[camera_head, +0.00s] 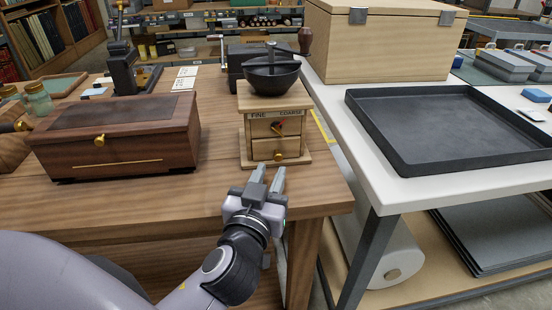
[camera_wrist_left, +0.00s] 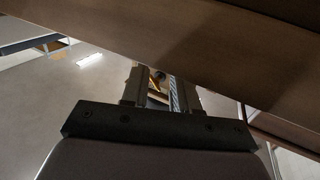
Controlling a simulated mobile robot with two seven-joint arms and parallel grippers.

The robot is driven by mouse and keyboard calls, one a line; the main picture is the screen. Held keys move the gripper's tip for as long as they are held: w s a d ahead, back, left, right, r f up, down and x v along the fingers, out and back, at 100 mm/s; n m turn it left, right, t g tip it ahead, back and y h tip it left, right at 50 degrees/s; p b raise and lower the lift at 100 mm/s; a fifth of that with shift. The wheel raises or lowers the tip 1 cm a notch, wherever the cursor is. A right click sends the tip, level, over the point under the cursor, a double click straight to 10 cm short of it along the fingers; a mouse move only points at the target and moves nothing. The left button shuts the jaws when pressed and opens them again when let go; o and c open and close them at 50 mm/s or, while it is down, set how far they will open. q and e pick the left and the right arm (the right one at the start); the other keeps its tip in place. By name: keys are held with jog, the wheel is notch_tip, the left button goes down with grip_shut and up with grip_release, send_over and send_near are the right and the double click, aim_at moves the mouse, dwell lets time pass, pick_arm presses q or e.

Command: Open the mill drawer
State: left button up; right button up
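The mill (camera_head: 258,128) is a light wooden box with a black bowl and crank on top, standing near the front right of the wooden table. Its face reads FINE and COARSE above a small pointer. The mill drawer (camera_head: 264,155) is low in that face, with a small brass knob (camera_head: 279,156); it looks shut. My left gripper (camera_head: 269,169) is just in front of the mill's base, below the drawer. Its two fingers are apart with nothing held between them; they also show in the left wrist view (camera_wrist_left: 160,88). My right gripper is out of view.
A dark wooden chest (camera_head: 120,137) stands left of the mill. A white bench (camera_head: 408,195) with a black tray (camera_head: 450,125) and a large wooden box (camera_head: 375,45) is on the right. Bare tabletop (camera_head: 215,165) lies between chest and mill.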

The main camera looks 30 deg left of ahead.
aim_at(277, 159)
pick_arm(q)
jog(key=shift+x, duration=2.3)
grip_shut()
